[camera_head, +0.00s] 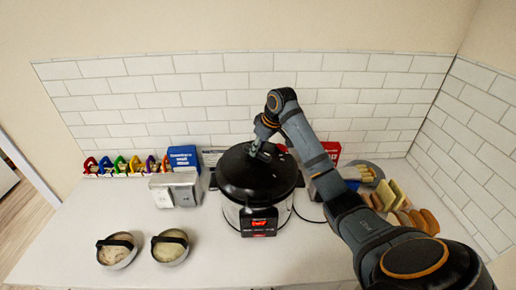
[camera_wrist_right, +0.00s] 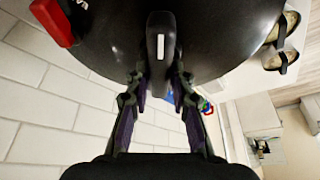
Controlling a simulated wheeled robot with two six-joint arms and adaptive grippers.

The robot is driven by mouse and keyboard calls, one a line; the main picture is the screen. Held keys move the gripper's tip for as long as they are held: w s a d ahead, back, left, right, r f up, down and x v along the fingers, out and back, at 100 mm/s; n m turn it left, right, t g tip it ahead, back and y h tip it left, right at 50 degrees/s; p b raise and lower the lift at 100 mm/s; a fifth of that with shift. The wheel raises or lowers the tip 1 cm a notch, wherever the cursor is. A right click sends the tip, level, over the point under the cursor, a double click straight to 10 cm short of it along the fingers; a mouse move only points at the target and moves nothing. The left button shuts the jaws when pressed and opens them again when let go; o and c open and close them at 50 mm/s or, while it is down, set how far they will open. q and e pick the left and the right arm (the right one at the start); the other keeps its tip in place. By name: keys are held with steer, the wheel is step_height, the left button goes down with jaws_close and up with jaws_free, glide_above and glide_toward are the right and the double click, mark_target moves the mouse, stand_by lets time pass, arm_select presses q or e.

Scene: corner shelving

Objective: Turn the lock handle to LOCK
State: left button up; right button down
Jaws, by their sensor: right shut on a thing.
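A black-lidded pressure cooker (camera_head: 257,178) with a steel body and a red-lit front panel stands on the white counter against the tiled wall. My right gripper (camera_head: 261,152) reaches down over the back part of the lid. In the right wrist view, the dark lock handle (camera_wrist_right: 161,40) with a white stripe stands out from the lid (camera_wrist_right: 215,35). The fingers of my right gripper (camera_wrist_right: 160,80) are shut on its sides. The handle is mostly hidden by the gripper in the head view. My left gripper is not in view.
A red tab (camera_wrist_right: 52,20) sits at the lid's edge. Two bowls (camera_head: 117,264) stand at front left, and a metal box (camera_head: 175,190) is left of the cooker.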

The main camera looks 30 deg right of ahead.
mark_target(261, 154)
steer(key=shift+r+m+h, duration=0.1)
steer(key=shift+m+h, duration=0.6)
steer(key=shift+m, duration=1.2)
steer(key=c, duration=1.2)
jaws_free()
steer(key=shift+a, duration=0.1)
steer(key=shift+o, duration=0.2)
steer(key=shift+r, duration=0.15)
steer(key=v, duration=0.7)
steer(key=shift+s, duration=0.1)
